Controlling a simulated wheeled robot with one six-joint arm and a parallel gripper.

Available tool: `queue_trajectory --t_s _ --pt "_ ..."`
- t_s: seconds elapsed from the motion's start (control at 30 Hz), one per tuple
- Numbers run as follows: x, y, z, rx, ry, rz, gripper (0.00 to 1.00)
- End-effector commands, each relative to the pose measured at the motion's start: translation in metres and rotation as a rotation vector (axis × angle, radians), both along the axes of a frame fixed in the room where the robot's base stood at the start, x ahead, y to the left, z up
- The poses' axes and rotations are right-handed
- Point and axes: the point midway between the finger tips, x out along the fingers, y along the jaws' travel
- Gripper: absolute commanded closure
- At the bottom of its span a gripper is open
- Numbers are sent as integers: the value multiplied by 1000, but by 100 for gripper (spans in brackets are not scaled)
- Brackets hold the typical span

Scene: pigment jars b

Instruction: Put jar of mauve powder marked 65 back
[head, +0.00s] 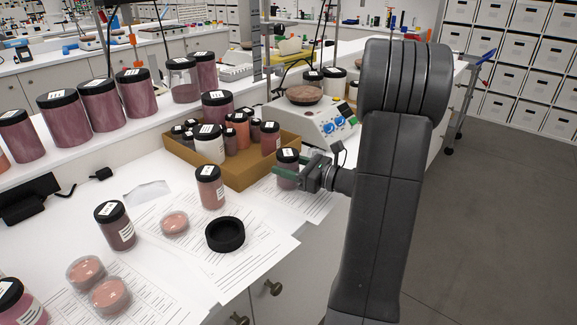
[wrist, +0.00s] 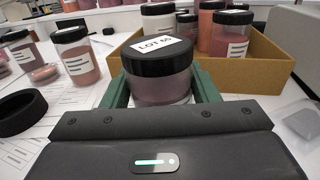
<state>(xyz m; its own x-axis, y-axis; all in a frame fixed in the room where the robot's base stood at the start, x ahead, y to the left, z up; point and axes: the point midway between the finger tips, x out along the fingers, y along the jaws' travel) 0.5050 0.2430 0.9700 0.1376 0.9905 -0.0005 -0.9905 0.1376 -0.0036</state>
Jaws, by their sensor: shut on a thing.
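The jar of mauve powder (head: 287,155) has a black lid and stands upright between the fingers of my gripper (head: 288,174), at the right front side of the cardboard box. In the wrist view the jar (wrist: 160,88) fills the middle, and its lid label reads like LOT 65. My gripper (wrist: 158,98) is shut on it, with one green finger on each side. Whether its base touches the bench is hidden. A black round ring-like holder (head: 225,247) lies empty on the papers; it also shows in the wrist view (wrist: 12,124).
The cardboard box (head: 240,180) holds several jars. A pink jar (head: 210,187) and a darker jar (head: 115,226) stand on the bench near small dishes (head: 174,222). Several mauve jars (head: 100,105) line the raised shelf behind. A white stirrer-like device (head: 318,122) stands behind the box.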

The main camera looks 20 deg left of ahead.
Motion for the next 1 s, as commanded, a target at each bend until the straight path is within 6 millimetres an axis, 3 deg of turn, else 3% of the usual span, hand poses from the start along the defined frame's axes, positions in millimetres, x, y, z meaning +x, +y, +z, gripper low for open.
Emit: queue_trajectory --t_s 0.2,0.23,0.33,0.7,1.0 --pt "0 0 -4 0 0 0 73" --pt "0 0 -4 0 0 0 42" --pt "0 0 -3 0 0 0 24" --pt "0 -1 2 0 -1 0 24" --pt "-6 -54 0 0 0 -5 24"
